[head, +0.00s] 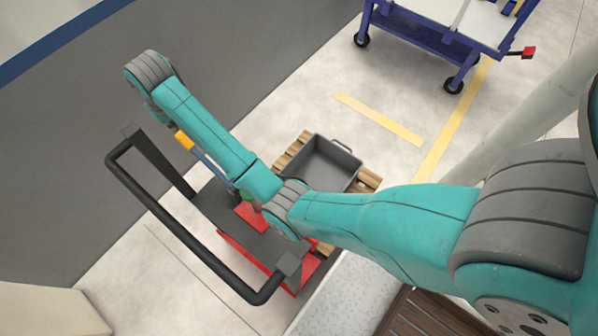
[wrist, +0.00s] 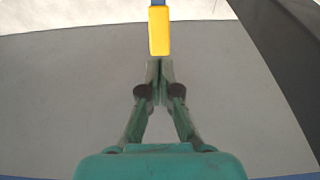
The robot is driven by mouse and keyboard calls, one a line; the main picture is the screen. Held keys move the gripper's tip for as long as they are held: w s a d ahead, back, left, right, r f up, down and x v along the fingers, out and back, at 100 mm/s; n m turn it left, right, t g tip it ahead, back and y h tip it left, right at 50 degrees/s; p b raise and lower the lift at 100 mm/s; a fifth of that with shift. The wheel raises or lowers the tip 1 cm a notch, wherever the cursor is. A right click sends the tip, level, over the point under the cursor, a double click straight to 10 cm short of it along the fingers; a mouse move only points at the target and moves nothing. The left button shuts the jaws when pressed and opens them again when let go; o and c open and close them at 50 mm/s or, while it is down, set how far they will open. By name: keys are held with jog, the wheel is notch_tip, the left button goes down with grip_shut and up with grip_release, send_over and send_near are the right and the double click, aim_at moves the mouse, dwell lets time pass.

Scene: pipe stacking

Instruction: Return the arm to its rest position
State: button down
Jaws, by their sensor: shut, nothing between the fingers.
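My teal arm reaches across the head view from the right, bends at a grey joint near the middle, and runs up to the upper left. My gripper (wrist: 160,75) shows in the wrist view with its two fingers together and nothing between them. In the head view I cannot make out the fingers. A yellow end piece (wrist: 159,31) on a blue rod appears just beyond the fingertips in the wrist view; I cannot tell the gap. A similar yellow-orange piece (head: 184,141) on a blue rod shows beside the forearm in the head view.
A red and black cart with a black handlebar (head: 190,238) stands below the arm. A grey bin (head: 327,166) sits on a wooden pallet (head: 369,180). A blue wheeled trolley (head: 428,42) stands at the top. Floor between bin and trolley is clear.

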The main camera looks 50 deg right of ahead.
jog(key=shift+w+v, duration=0.15)
jog(key=shift+v, duration=0.5)
jog(key=shift+w+v, duration=0.15)
jog(key=shift+v, duration=0.5)
jog(key=shift+r, duration=0.1)
